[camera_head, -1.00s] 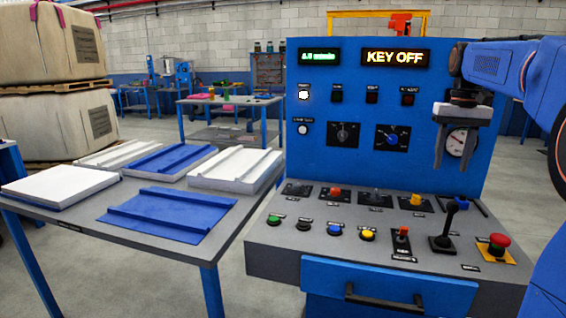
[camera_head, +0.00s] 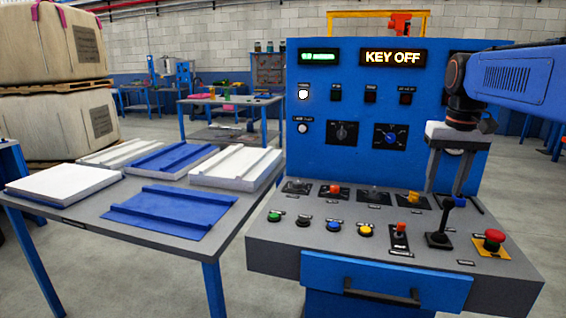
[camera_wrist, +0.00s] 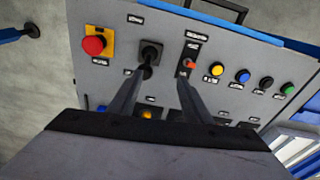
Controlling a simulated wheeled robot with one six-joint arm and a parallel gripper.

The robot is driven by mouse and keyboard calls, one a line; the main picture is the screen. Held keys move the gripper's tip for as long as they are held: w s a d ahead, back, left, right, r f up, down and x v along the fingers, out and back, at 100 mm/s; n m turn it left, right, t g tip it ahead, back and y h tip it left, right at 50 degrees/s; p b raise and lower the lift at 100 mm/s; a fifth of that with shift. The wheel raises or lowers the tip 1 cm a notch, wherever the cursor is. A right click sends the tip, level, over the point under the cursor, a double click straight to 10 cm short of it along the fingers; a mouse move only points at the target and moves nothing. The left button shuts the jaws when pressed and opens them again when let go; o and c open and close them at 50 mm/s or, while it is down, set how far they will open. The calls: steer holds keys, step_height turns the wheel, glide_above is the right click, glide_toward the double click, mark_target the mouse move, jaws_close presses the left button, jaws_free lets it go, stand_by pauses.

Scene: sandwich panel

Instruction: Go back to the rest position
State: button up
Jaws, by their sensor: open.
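My gripper (camera_head: 446,188) is open and empty in the head view, fingers pointing down above the right rear of the control panel (camera_head: 290,245). Its fingers partly overlap the black joystick lever (camera_head: 440,236) in the picture, and contact cannot be told. The wrist view shows my two fingers (camera_wrist: 160,85) apart over the panel, with the joystick (camera_wrist: 150,54) and the red-tipped switch (camera_wrist: 188,64) near their tips. The red mushroom button (camera_head: 494,237) on its yellow plate stands right of the lever. The display (camera_head: 394,57) reads KEY OFF.
A table (camera_head: 75,225) left of the panel holds white slabs (camera_head: 236,167) and blue sheets (camera_head: 170,210). A drawer with a black handle (camera_head: 381,293) is at the panel's front. Large wrapped bales (camera_head: 50,45) stand at far left. Grey floor lies between the tables.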

steer(key=s+a+f+n+t, duration=0.1)
steer(key=s+a+f, duration=0.4)
steer(key=s+f, duration=0.5)
steer(key=s+a+f+n+t, duration=0.1)
steer(key=s+a+f, duration=0.4)
steer(key=s+f, duration=0.5)
steer(key=s+t, duration=0.1)
steer(key=s, duration=0.1)
steer(key=shift+s+f+t, duration=0.15)
steer(key=shift+s+t, duration=0.15)
steer(key=shift+s, duration=0.1)
steer(key=shift+a, duration=0.1)
